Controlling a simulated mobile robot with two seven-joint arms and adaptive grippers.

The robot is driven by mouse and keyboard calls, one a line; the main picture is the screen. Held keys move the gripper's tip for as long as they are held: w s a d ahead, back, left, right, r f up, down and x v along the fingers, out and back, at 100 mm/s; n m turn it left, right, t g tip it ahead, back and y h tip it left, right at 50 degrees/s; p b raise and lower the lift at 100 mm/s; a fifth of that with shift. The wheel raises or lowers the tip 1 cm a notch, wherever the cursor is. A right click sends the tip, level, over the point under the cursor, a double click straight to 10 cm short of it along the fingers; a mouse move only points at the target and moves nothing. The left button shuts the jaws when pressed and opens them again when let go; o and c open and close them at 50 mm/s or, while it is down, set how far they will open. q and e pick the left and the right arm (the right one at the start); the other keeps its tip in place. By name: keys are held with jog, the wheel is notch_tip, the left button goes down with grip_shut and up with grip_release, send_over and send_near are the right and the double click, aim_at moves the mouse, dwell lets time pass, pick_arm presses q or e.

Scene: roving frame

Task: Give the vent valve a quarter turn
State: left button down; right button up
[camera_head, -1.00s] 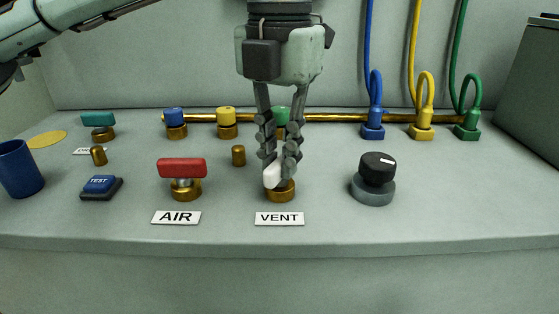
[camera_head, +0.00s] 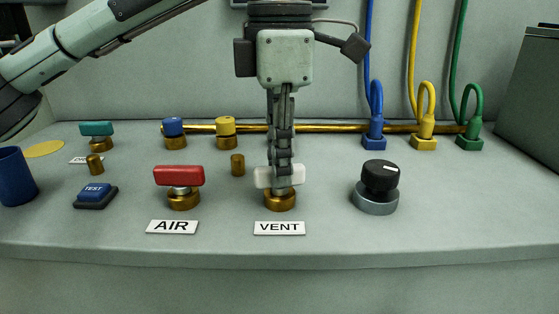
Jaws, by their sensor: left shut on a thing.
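The vent valve has a white handle (camera_head: 263,177) on a brass base (camera_head: 280,201), behind the VENT label (camera_head: 279,228). The handle lies crosswise, left to right in the picture. My left gripper (camera_head: 281,176) points straight down and is shut on the handle; its fingers hide the handle's middle. The right gripper is not in view.
The AIR valve with a red handle (camera_head: 179,176) stands left of the vent valve. A black knob (camera_head: 380,178) is to the right. A small brass post (camera_head: 238,165) stands close behind left. A TEST button (camera_head: 95,194) and blue cup (camera_head: 16,176) are further left.

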pick_arm(q)
jog(key=shift+m, duration=0.9)
jog(key=c, duration=1.5)
grip_release()
jog(key=shift+c, duration=0.2)
notch_tip(320, 180, up, 12)
